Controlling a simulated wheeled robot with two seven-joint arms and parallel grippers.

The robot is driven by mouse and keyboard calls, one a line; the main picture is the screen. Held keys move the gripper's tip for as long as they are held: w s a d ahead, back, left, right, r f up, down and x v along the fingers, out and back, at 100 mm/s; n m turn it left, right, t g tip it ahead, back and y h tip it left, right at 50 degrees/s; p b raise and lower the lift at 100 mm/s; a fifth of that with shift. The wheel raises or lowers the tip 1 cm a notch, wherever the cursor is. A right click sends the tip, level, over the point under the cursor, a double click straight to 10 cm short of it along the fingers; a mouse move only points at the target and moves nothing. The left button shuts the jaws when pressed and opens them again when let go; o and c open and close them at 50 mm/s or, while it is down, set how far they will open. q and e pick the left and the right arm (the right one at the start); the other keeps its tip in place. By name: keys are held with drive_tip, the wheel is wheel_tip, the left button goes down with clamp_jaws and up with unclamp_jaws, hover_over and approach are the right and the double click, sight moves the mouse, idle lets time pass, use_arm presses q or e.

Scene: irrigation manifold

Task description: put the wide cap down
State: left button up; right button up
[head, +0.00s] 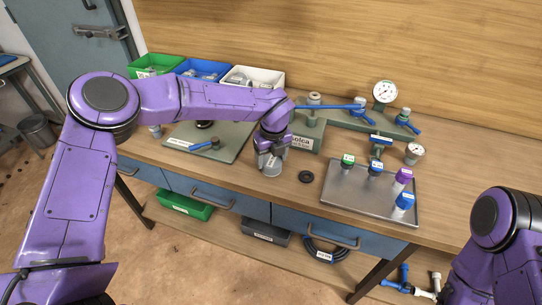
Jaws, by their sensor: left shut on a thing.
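My left gripper (271,158) points down over the front middle of the bench. It is shut on a grey, round, wide piece (271,169), which looks like the wide cap. The cap is upright and at or just above the wood bench top (250,182); I cannot tell whether it touches. The gripper hides its upper part. Of my right arm only a purple link shows at the lower right, and its gripper is out of the picture.
A black ring (305,176) lies just right of the cap. A metal tray (345,196) with several coloured-top fittings stands further right. A green mat (238,147) with a blue-handled tool is at left. A manifold with gauge (385,93) and bins (252,78) stand behind.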

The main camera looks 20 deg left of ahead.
sight(273, 164)
use_arm(q)
drive_tip(key=o, duration=1.1)
drive_tip(key=shift+c, duration=0.2)
wheel_tip(273, 164, up, 12)
drive_tip(key=s+d+b, duration=0.1)
drive_tip(key=shift+b, duration=0.3)
